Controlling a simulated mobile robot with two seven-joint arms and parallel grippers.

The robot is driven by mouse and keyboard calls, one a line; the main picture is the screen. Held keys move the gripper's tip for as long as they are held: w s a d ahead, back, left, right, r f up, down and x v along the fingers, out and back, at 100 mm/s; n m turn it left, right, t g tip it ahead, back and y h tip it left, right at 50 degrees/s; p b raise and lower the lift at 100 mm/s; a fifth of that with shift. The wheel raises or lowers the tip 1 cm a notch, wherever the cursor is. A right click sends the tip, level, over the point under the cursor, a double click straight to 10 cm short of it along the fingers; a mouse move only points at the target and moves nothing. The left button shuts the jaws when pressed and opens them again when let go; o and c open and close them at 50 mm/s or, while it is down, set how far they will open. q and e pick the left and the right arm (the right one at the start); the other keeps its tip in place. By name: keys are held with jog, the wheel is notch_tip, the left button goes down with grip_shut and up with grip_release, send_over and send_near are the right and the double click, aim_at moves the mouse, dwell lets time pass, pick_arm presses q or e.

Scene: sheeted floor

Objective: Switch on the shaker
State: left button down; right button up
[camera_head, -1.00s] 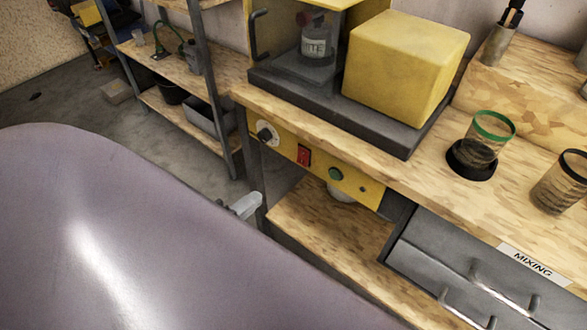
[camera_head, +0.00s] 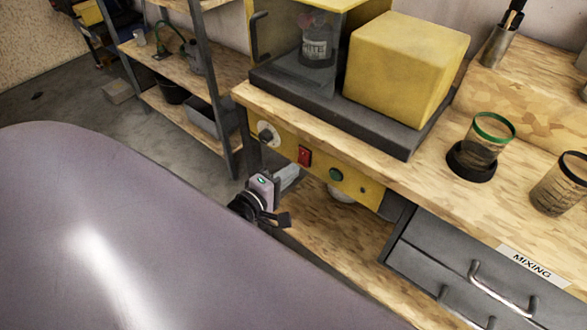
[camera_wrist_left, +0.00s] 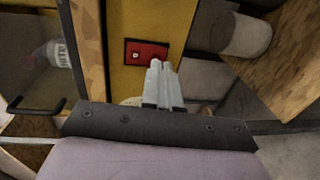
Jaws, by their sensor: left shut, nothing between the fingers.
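The shaker is a yellow cabinet (camera_head: 359,187) with a dark top plate, set into the wooden bench. Its front panel carries a white dial, a red switch (camera_head: 304,156) and a green button. A labelled bottle (camera_head: 317,45) stands in the shaker's enclosure behind a clear front. My left gripper (camera_head: 292,173) is shut and empty, its fingertips just below and left of the red switch. In the left wrist view, the shut fingertips (camera_wrist_left: 157,66) lie close by the lower right edge of the red switch (camera_wrist_left: 146,52). I cannot tell whether they touch it.
A yellow block (camera_head: 405,70) sits on the dark plate (camera_head: 400,138). Cups stand on the bench at the right, above a grey drawer unit (camera_head: 440,262) marked MIXING. A shelf rack (camera_head: 175,68) stands at the left. A lower wooden shelf lies under the panel.

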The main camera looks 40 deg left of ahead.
pick_arm(q)
jog(key=shift+w+f, duration=0.15)
jog(key=shift+w, duration=0.8)
jog(key=shift+w+f+b, duration=0.2)
jog(key=shift+f+b, duration=0.15)
jog(key=shift+b, duration=0.55)
jog(key=shift+r+t, duration=0.3)
pick_arm(e)
jog(key=shift+f, duration=0.65)
pick_arm(q)
jog(key=shift+s+d+f, duration=0.1)
pick_arm(e)
jog(key=shift+s, duration=0.1)
